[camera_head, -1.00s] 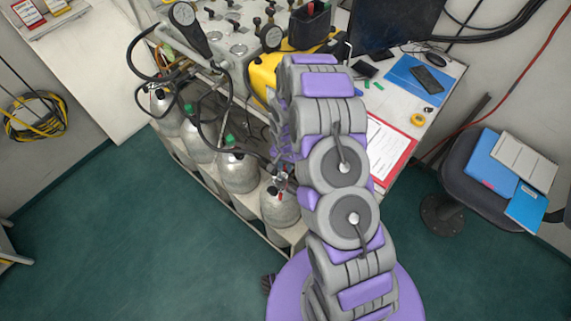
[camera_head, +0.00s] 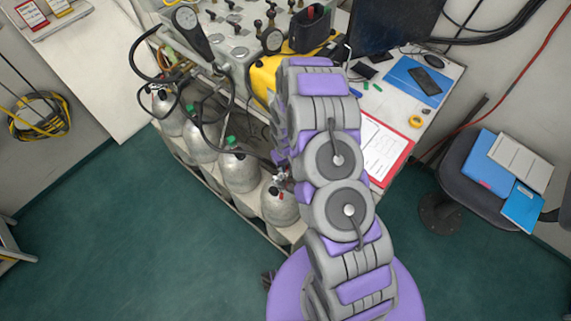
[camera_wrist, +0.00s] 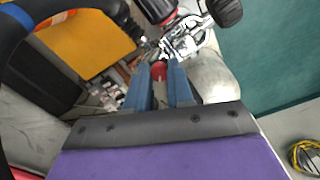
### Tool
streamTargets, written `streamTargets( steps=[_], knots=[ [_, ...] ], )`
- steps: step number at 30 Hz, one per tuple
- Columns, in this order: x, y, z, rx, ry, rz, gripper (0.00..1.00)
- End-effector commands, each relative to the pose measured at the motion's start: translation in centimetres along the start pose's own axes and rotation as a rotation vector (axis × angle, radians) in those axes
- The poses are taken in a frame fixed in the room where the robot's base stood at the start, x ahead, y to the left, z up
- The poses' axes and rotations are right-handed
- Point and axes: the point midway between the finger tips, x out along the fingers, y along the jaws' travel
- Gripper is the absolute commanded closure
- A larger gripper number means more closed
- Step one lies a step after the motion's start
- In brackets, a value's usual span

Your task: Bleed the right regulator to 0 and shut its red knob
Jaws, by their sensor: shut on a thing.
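In the wrist view, the two blue fingers of my gripper (camera_wrist: 160,74) are closed around a small red knob (camera_wrist: 159,69). The knob sits at the near side of a silver regulator (camera_wrist: 184,40), with dark round parts beyond it. The regulator is on a grey cylinder (camera_wrist: 210,76). In the head view, the regulator (camera_head: 281,176) tops the rightmost cylinder (camera_head: 279,208), just left of my arm. My arm hides the gripper there. I cannot read any pressure on the regulator.
Several more grey cylinders (camera_head: 238,172) stand in a row to the left, with black hoses above. A panel with gauges (camera_head: 186,17) and a yellow case (camera_head: 264,76) is behind. A chair (camera_head: 462,168) stands at right.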

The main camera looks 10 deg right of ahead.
Motion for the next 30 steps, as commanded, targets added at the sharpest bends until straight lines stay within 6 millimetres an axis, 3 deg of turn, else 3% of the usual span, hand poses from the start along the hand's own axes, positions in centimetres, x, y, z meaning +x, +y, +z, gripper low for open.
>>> streamTargets(
  steps=[18, 30],
  knots=[
    [0.04, -0.04, 0.03, -0.581, -0.002, -0.001, 1.00],
    [0.01, 0.01, 0.02, -0.861, -0.001, -0.001, 1.00]
  ],
)
